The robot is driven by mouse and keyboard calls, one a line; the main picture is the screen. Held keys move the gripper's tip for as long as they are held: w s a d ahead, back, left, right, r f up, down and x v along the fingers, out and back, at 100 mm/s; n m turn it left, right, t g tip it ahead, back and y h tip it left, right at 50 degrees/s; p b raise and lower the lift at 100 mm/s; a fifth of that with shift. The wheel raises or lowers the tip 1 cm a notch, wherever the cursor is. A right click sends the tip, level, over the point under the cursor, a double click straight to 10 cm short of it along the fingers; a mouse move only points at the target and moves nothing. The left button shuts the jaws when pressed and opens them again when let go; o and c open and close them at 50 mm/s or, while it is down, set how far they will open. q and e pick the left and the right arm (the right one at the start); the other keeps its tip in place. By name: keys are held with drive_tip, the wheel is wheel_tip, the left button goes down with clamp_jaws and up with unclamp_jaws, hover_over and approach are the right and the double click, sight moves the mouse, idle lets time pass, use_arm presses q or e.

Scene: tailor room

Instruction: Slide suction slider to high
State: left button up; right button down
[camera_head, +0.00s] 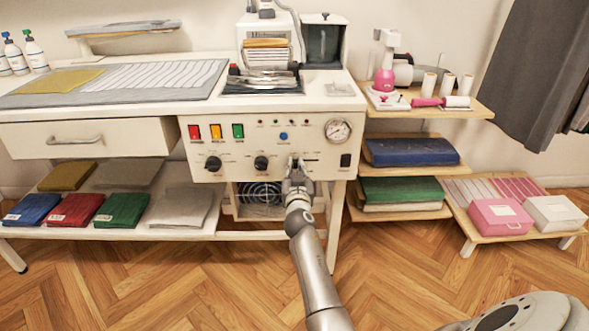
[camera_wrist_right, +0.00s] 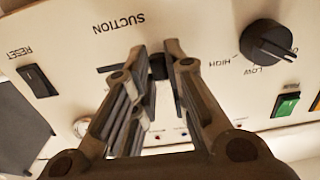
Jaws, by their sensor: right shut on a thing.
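The suction slider's small black knob (camera_wrist_right: 157,66) shows in the right wrist view, between my right gripper's fingertips. Its dark slot (camera_wrist_right: 112,68) runs to the left of the knob under the upside-down word SUCTION; the fingers hide part of the track. My right gripper (camera_wrist_right: 156,52) is shut on the knob. In the head view the right gripper (camera_head: 295,161) is at the lower front of the white control panel (camera_head: 225,160), and it covers the knob. A short bit of the slot (camera_head: 312,160) shows to its right. My left gripper is not in view.
A black rotary knob (camera_wrist_right: 273,46) marked HIGH and LOW and a RESET switch (camera_wrist_right: 38,79) flank the slider. Round dial knobs (camera_head: 213,163), a pressure gauge (camera_head: 338,131) and coloured switches (camera_head: 216,131) share the panel. A table leg (camera_head: 337,208) stands right of my arm.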

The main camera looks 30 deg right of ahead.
sight(319, 160)
drive_tip(key=s+d, duration=0.1)
drive_tip(key=s+d+p, duration=0.1)
drive_tip(key=d, duration=0.1)
drive_tip(key=s+d+p, duration=0.1)
drive_tip(key=d, duration=0.1)
drive_tip(key=shift+s+d, duration=0.15)
drive_tip(key=shift+d, duration=0.1)
drive_tip(key=shift+s+d, duration=0.15)
drive_tip(key=shift+d, duration=0.1)
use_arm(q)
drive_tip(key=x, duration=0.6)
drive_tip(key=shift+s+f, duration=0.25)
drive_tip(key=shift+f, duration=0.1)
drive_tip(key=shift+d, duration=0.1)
use_arm(e)
drive_tip(key=c, duration=1.4)
unclamp_jaws()
drive_tip(key=shift+s+d, duration=0.1)
drive_tip(key=shift+d, duration=0.05)
drive_tip(key=shift+c, duration=0.2)
